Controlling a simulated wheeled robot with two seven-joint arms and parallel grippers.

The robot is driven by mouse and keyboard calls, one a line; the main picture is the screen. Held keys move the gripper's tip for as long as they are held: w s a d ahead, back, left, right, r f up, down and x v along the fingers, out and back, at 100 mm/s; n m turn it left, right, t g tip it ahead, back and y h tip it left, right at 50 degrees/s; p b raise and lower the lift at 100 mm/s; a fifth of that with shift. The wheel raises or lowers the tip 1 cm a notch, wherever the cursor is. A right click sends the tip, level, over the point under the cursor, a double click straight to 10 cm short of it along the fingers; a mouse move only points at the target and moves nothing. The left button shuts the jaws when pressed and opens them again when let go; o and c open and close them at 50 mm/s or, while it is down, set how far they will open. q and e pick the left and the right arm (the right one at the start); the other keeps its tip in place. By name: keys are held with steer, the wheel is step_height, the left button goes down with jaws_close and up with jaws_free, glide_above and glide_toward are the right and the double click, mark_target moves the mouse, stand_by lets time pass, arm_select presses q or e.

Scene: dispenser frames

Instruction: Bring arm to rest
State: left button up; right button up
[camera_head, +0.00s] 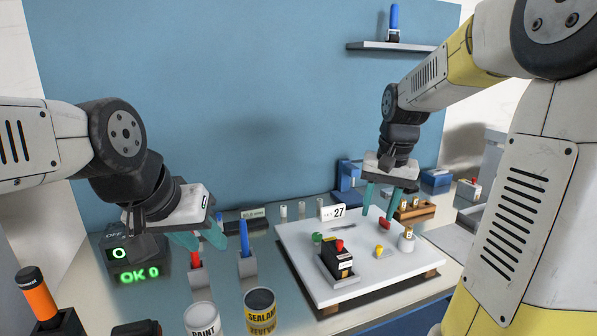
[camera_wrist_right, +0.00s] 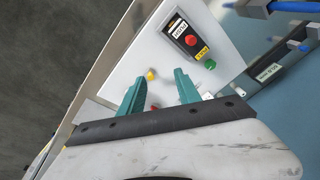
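My left gripper (camera_head: 208,245) hangs at the left of the bench, its two teal fingers apart. It is above or in front of a red dispenser stick (camera_head: 195,258) and beside a blue one (camera_head: 244,238); I cannot tell the exact depth. My right gripper (camera_head: 379,212) is over the back right part of a white board (camera_head: 305,238), fingers pointing down and spread. In the right wrist view the right gripper (camera_wrist_right: 160,76) is also open. No object is held between its fingers. A small red piece (camera_head: 384,223) and a yellow piece (camera_head: 379,251) lie on the board near it.
A black button box (camera_head: 337,265) stands on the board. A wooden rack (camera_head: 416,212) is close to the right gripper. Paint (camera_head: 201,320) and sealant (camera_head: 260,312) cans stand at the front. A wall shelf (camera_head: 385,46) is above. A green-lit display (camera_head: 138,274) reads OK 0.

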steer(key=s+a+r+n+t, duration=0.2)
steer(key=s+a, duration=0.1)
steer(key=s, duration=0.5)
steer(key=s+a+r+n+t+y, duration=0.1)
steer(key=s+a+n+t, duration=0.1)
steer(key=s, duration=0.6)
steer(key=shift+s+a+r+y, duration=0.3)
steer(key=shift+a+r, duration=0.1)
steer(key=shift+a, duration=0.25)
